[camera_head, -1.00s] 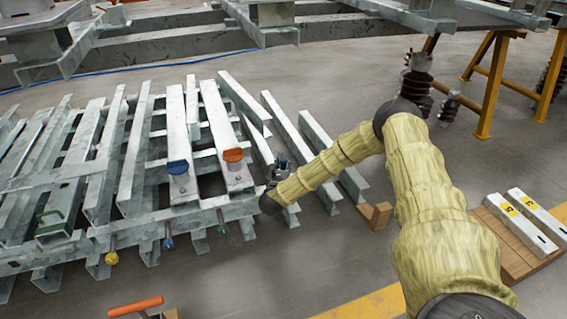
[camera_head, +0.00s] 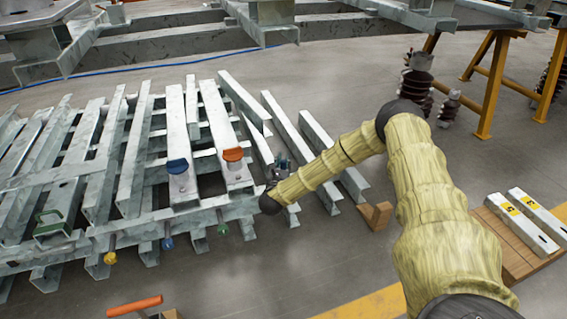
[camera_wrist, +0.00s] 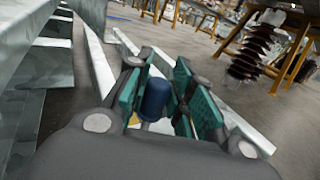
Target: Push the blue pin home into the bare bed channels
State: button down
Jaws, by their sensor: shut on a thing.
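My gripper (camera_head: 278,168) is at the right end of the galvanized steel bed, beside the loose channels. In the wrist view my gripper (camera_wrist: 158,98) has its teal pads on either side of a dark blue cylinder (camera_wrist: 155,100) and is shut on it. The cylinder's lower end is hidden by the gripper body. In the head view this cylinder cannot be made out. A pin with a blue end (camera_head: 168,243) sticks out of the bed's front rail (camera_head: 205,213), between a yellow-ended pin (camera_head: 110,257) and a green-ended pin (camera_head: 222,228).
Blue (camera_head: 178,166) and orange (camera_head: 232,154) clamps sit on bed channels, with a green handle (camera_head: 50,222) at left. A wooden block (camera_head: 376,215) lies right of my gripper. Marked bars (camera_head: 530,215) lie on a pallet at right.

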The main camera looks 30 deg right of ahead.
jog(key=shift+f+b, duration=0.85)
jog(key=shift+f, duration=0.2)
dwell(0.4)
jog(key=shift+r, duration=0.2)
jog(key=shift+r+p, duration=0.35)
jog(key=shift+r, duration=0.25)
jog(key=shift+b, duration=0.5)
dwell(1.9)
jog(key=shift+f+b, duration=0.7)
jog(key=shift+f, duration=0.1)
jog(key=c, duration=1.2)
grip_release()
jog(key=shift+o, duration=0.2)
